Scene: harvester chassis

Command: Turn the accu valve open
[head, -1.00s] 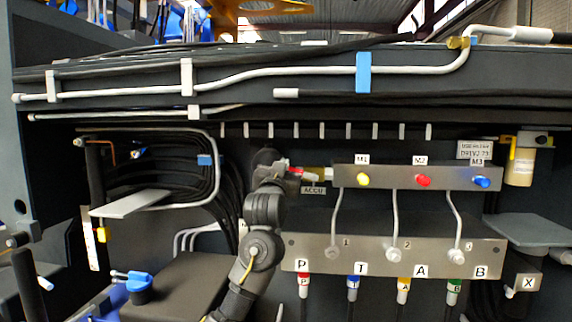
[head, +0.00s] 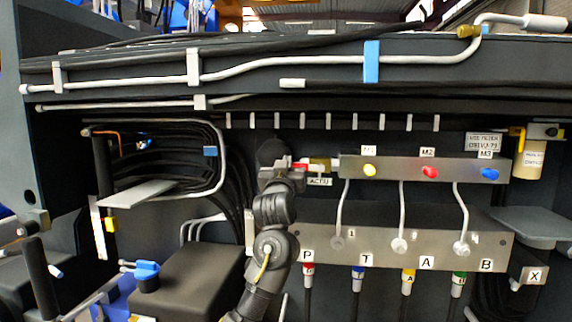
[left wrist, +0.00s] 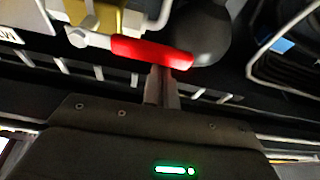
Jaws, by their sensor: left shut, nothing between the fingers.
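The accu valve has a red lever (head: 299,166) and a brass body (head: 319,164), just above the ACCU label (head: 319,182). In the left wrist view the red lever (left wrist: 150,52) lies roughly across the picture, beside the brass body (left wrist: 100,18). A dark rounded part (left wrist: 200,32) is by the lever's free end. My left gripper (head: 287,166) is at the lever, mostly hidden by its own wrist in the head view. In the left wrist view its fingers (left wrist: 160,82) are shut and empty, tips at the lever's edge; I cannot tell if they touch. My right gripper is not visible.
A metal block with yellow M1 (head: 369,170), red M2 (head: 430,172) and blue M3 (head: 489,174) caps is right of the valve. A lower plate (head: 375,245) carries hoses marked P, T, A, B. Bundled black hoses (head: 180,165) lie to the left.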

